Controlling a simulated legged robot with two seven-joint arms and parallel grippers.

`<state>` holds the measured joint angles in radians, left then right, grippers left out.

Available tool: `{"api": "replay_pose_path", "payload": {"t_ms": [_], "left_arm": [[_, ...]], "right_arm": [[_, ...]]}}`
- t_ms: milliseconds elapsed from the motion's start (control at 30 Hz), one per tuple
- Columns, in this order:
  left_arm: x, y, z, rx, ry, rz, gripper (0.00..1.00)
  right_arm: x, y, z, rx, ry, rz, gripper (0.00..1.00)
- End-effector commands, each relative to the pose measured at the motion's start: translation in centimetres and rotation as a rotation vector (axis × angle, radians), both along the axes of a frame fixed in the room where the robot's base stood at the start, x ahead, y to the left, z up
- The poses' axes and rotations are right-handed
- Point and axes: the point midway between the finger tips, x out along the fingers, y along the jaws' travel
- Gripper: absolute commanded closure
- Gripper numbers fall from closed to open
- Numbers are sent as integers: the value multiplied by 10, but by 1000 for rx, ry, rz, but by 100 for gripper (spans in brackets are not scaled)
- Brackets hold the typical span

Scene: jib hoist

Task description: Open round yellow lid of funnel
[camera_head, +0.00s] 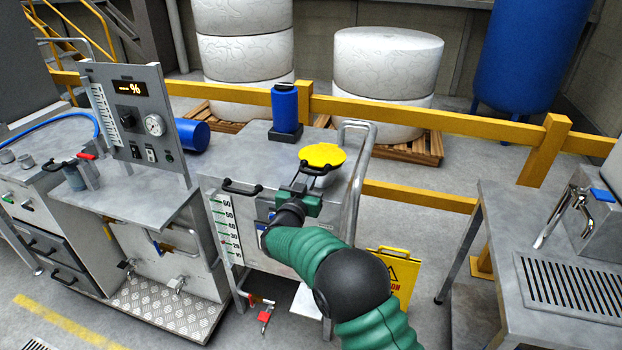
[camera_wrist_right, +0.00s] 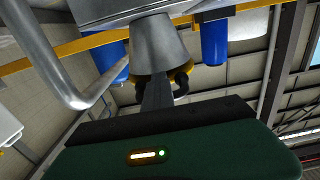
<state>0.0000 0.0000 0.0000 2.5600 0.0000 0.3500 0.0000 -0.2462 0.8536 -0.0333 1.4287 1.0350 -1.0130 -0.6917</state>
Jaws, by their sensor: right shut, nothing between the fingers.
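The round yellow lid (camera_head: 322,155) lies flat on top of the funnel at the right end of the grey metal cart, with a black handle (camera_head: 315,169) on its near side. In the right wrist view the grey metal funnel (camera_wrist_right: 158,45) shows upside down, with a yellow rim (camera_wrist_right: 146,78) at its wide end. My right gripper (camera_head: 301,172) is shut and empty, with its fingertips close by the black handle. In the wrist view the fingers (camera_wrist_right: 158,92) overlap the handle's dark ends; I cannot tell whether they touch it. My left gripper is not in view.
A curved metal rail (camera_head: 362,135) rises right of the lid. A blue bottle (camera_head: 285,107) stands behind on the cart (camera_head: 235,150). A control panel (camera_head: 135,115) is at left, and a metal table (camera_head: 500,215) with a tap at right. A yellow floor sign (camera_head: 400,275) stands below.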

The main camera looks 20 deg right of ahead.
Motion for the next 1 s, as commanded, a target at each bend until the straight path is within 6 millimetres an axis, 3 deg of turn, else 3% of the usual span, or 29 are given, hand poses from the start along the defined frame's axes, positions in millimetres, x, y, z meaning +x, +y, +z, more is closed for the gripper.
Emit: {"api": "replay_pose_path", "payload": {"t_ms": [167,800,1000], "left_arm": [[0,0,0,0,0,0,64],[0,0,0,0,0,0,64],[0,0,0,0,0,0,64]], "right_arm": [[0,0,0,-1,-1,-1,100],[0,0,0,0,0,0,17],[0,0,0,0,0,0,16]]}}
